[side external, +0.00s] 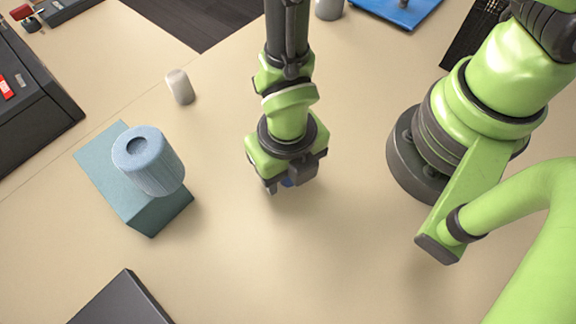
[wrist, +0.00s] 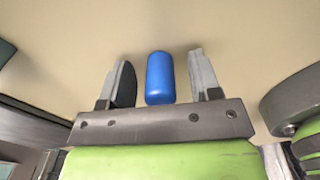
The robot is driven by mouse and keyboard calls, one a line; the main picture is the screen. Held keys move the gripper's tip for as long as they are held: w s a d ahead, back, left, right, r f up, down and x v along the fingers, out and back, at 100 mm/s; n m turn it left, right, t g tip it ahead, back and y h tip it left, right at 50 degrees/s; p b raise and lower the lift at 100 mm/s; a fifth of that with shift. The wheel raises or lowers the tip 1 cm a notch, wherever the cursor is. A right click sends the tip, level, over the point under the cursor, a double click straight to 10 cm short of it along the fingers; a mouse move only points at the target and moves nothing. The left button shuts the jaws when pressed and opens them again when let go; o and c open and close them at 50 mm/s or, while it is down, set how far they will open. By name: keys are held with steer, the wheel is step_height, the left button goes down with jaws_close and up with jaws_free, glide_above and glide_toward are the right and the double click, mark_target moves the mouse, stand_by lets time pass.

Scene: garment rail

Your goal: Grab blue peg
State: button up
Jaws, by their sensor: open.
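The blue peg (wrist: 160,78) shows in the wrist view as a smooth rounded blue cylinder. It is between the two fingers of my gripper (wrist: 160,80), with a gap on each side. My gripper is open around the peg and the fingers do not touch it in that view. The rest of the peg is hidden there by the gripper.
A teal block (side external: 160,216) with a light blue ribbed cylinder (side external: 150,165) on it stands to the left. A whitish peg (side external: 180,86) stands behind it. A dark panel (side external: 122,304) lies at the front left, and a blue mat (side external: 405,12) at the back. Table around my gripper is clear.

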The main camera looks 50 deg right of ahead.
steer(key=shift+f, duration=0.15)
steer(key=c, duration=1)
